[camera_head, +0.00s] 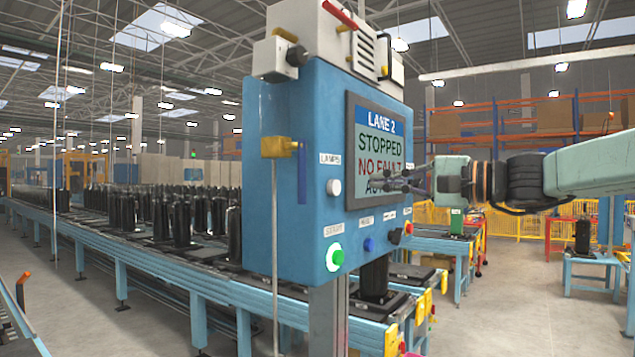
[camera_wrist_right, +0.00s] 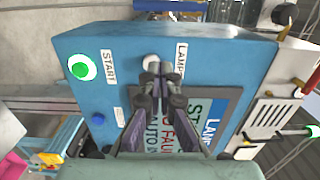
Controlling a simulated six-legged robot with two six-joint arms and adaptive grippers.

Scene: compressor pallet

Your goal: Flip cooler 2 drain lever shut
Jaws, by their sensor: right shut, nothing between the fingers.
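A yellow valve body (camera_head: 277,147) on a thin vertical pipe stands at the left side of the blue cabinet (camera_head: 258,215). A blue lever (camera_head: 301,172) hangs straight down from it. A red lever (camera_head: 340,14) with a yellow fitting slants across the white box on top. No label shows which one is the cooler 2 drain lever. My right gripper (camera_head: 376,184) is shut and empty in front of the cabinet's screen, apart from both levers. In the right wrist view its fingertips (camera_wrist_right: 160,72) are together near the white LAMPS button (camera_wrist_right: 152,61). My left gripper is not in view.
The screen (camera_head: 378,145) reads LANE 2 STOPPED. A green START button (camera_head: 335,257), a blue button (camera_head: 369,244) and a black knob (camera_head: 394,236) sit below it. A conveyor (camera_head: 140,250) with dark cylinders runs behind the cabinet. Floor at the right is partly clear.

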